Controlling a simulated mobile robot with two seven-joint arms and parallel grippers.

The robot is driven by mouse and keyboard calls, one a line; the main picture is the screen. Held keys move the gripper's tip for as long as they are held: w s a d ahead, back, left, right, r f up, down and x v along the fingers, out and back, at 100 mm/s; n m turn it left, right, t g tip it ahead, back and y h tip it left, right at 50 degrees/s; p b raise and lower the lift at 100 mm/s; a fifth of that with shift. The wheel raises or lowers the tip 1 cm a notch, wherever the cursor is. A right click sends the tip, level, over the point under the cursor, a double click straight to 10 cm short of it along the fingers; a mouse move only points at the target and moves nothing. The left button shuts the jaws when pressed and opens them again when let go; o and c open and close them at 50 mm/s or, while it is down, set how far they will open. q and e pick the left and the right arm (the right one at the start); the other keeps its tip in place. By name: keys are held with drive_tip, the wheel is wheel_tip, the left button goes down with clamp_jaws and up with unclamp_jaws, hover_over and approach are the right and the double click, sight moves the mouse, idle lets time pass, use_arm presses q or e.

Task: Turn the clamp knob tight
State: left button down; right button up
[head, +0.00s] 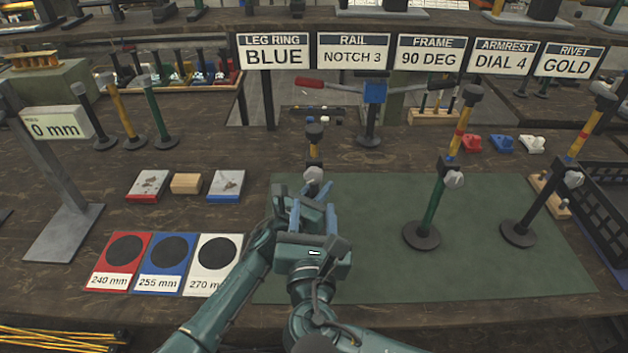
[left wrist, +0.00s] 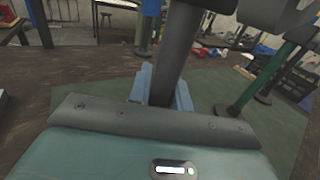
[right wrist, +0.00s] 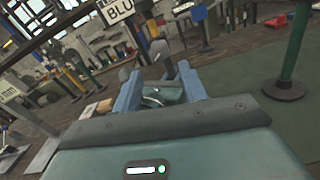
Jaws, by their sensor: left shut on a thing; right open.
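A post stands at the mat's left part, with a dark cap and yellow upper tube (head: 313,150). Its light grey clamp knob (head: 317,176) faces me, just above the grippers. My left gripper (head: 306,191) is shut on the dark lower tube (left wrist: 175,60) of this post, below the knob. My right gripper (head: 314,212) is open in front of the post, its fingers pointing at the knob. In the right wrist view the knob (right wrist: 160,48) shows between and a little beyond the right fingertips (right wrist: 158,78). The post's base is hidden behind my grippers.
Two similar posts with knobs stand on the right: a green one (head: 433,205) on the green mat (head: 375,235) and a dark one (head: 545,198). Signs (head: 358,54) hang behind. Coloured cards (head: 163,287) lie at left. The mat's front right is clear.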

sight(314, 180)
drive_tip(key=w, duration=0.8)
drive_tip(key=shift+d, duration=0.1)
drive_tip(key=c, duration=0.7)
drive_tip(key=shift+m, duration=0.4)
drive_tip(key=m, duration=0.5)
drive_tip(key=shift+m, duration=0.3)
drive_tip(key=m, duration=0.3)
drive_tip(key=shift+m, duration=1.9)
